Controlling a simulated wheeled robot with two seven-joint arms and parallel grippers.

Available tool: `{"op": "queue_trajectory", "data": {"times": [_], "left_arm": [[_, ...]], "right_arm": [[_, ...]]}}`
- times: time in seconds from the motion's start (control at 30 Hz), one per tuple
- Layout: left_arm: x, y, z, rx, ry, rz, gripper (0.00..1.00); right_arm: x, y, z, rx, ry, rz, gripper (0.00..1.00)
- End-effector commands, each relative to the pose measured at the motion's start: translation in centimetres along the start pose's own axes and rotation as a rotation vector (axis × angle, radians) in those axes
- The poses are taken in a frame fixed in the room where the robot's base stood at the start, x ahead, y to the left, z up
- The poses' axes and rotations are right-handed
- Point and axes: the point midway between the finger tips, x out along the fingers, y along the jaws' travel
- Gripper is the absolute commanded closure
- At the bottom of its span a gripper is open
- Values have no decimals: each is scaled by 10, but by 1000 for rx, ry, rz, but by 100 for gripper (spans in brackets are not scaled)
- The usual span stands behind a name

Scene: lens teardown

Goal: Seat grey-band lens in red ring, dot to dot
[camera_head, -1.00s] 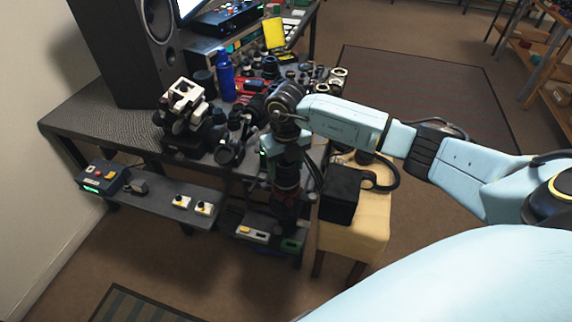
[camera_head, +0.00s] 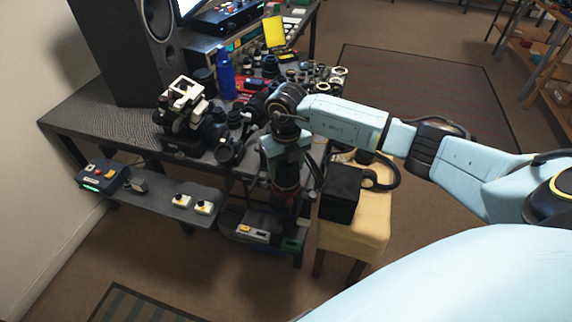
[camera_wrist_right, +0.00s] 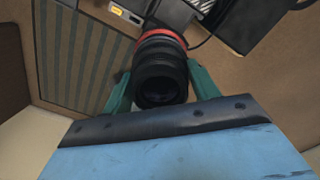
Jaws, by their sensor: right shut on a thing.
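My right gripper (camera_head: 286,188) points down in front of the bench's front edge in the head view. In the right wrist view, its green fingers (camera_wrist_right: 160,84) are shut on a black ribbed lens barrel (camera_wrist_right: 160,75), one finger on each side. The barrel's open dark end faces the camera. A red ring (camera_wrist_right: 161,36) circles the barrel toward its far end and shows as a small red patch in the head view. I cannot make out a grey band or any dots. My left gripper is in neither view.
The bench (camera_head: 95,108) is crowded with dark lens parts, a blue bottle (camera_head: 225,74) and a white-topped device (camera_head: 186,97). A lower shelf (camera_head: 160,197) holds small switch boxes. A black box (camera_head: 341,193) sits on a wooden stool (camera_head: 352,235) right of my gripper.

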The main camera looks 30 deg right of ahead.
Motion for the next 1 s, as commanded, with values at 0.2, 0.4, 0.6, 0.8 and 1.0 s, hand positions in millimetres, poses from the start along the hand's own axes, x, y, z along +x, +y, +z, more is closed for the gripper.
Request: {"op": "queue_trajectory", "data": {"times": [0.2,0.4,0.6,0.8,1.0], "left_arm": [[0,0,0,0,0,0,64],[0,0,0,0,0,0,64],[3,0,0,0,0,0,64],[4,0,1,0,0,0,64],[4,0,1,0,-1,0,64]], "right_arm": [[-1,0,1,1,-2,0,72],[-1,0,1,0,-2,0,72],[3,0,1,0,-2,0,72],[5,0,1,1,-2,0,72],[5,0,1,1,-2,0,72]]}}
